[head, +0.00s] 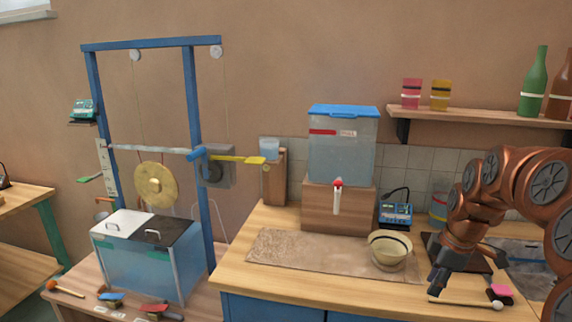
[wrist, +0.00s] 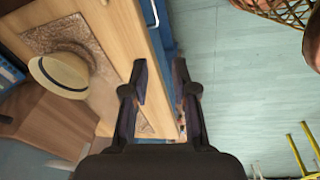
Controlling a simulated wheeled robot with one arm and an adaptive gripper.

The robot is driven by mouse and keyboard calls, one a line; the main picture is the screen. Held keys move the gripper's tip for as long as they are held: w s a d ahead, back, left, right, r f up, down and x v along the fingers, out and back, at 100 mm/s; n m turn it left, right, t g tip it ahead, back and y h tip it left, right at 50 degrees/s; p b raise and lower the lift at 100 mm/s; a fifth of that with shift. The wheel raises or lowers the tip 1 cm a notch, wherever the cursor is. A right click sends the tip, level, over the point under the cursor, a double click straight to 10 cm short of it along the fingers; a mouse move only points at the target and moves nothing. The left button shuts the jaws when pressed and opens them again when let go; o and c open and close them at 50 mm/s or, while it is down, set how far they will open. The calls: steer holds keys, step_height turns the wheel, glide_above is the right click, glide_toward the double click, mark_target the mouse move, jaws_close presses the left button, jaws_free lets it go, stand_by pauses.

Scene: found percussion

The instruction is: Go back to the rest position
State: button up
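My gripper (head: 436,286) is at the right of the head view, in front of the wooden counter (head: 340,284) near its front edge. In the wrist view my gripper (wrist: 160,66) points down, with its two dark fingers apart and nothing between them.
A pale stick (head: 465,303) and a pink block (head: 500,291) lie by my gripper. A clear tank with a blue lid (head: 343,145) stands behind on a wooden block. Open floor (wrist: 235,90) lies beyond the counter edge.

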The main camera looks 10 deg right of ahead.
steer(key=s+a+m+g, duration=0.1)
steer(key=s+a+m, duration=0.1)
steer(key=s+a, duration=0.4)
steer(key=s+a+m+g, duration=0.1)
steer(key=s+a+m, duration=0.25)
steer(key=a, duration=0.55)
steer(key=s+a+f+m+g, duration=0.1)
steer(key=s+a+f+m, duration=0.1)
steer(key=s, duration=0.6)
steer(key=s+a+f+m, duration=0.1)
steer(key=s+a+m, duration=0.3)
steer(key=s, duration=0.5)
steer(key=shift+s+a+f+g+h+p, duration=0.2)
steer(key=shift+s+f+g+h+p, duration=0.1)
steer(key=shift+f+g, duration=0.1)
steer(key=shift+m, duration=0.25)
